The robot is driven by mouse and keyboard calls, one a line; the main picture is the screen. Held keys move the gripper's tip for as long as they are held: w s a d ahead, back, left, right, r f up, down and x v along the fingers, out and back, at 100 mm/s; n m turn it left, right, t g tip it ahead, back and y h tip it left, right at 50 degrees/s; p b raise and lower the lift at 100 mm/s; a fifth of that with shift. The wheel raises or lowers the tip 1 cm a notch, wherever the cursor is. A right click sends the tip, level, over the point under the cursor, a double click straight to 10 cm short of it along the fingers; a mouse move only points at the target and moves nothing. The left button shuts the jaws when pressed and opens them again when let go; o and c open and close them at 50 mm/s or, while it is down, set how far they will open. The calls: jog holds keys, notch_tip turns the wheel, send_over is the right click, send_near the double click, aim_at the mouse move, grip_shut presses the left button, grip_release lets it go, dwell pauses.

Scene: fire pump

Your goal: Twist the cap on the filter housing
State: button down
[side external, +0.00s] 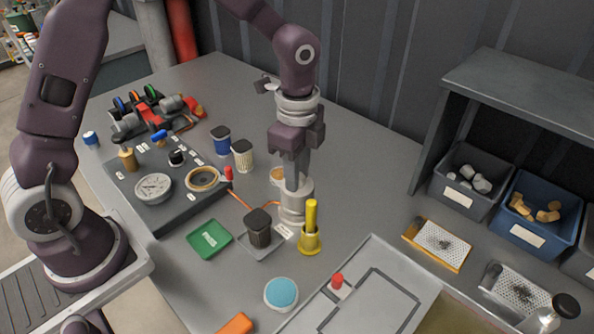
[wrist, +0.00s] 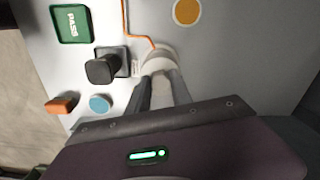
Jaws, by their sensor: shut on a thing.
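The pale filter housing (side external: 293,212) stands upright on the grey table, a light cylinder near the middle of the side external view. My gripper (side external: 294,185) points straight down over it, with its fingers at the housing's top. In the wrist view my gripper (wrist: 161,80) has its two fingers on either side of a pale part, which I take to be the cap, and the round housing (wrist: 157,58) shows just beyond the fingertips. The gripper is shut on this part. The fingers hide most of the cap, so its turn angle cannot be seen.
Close by stand a dark block on a small tray (side external: 260,230) and a yellow post (side external: 310,228). A green PASS card (side external: 209,239), a blue round pad (side external: 281,293) and a gauge panel (side external: 165,205) lie left and front. An orange line runs to the housing. Bins (side external: 540,215) stand right.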

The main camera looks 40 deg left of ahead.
jog(key=m, duration=1.2)
jog(key=shift+w, duration=0.1)
jog(key=c, duration=1.1)
grip_release()
jog(key=shift+o, duration=0.4)
jog(key=shift+o, duration=1)
jog(key=shift+r, duration=3.45)
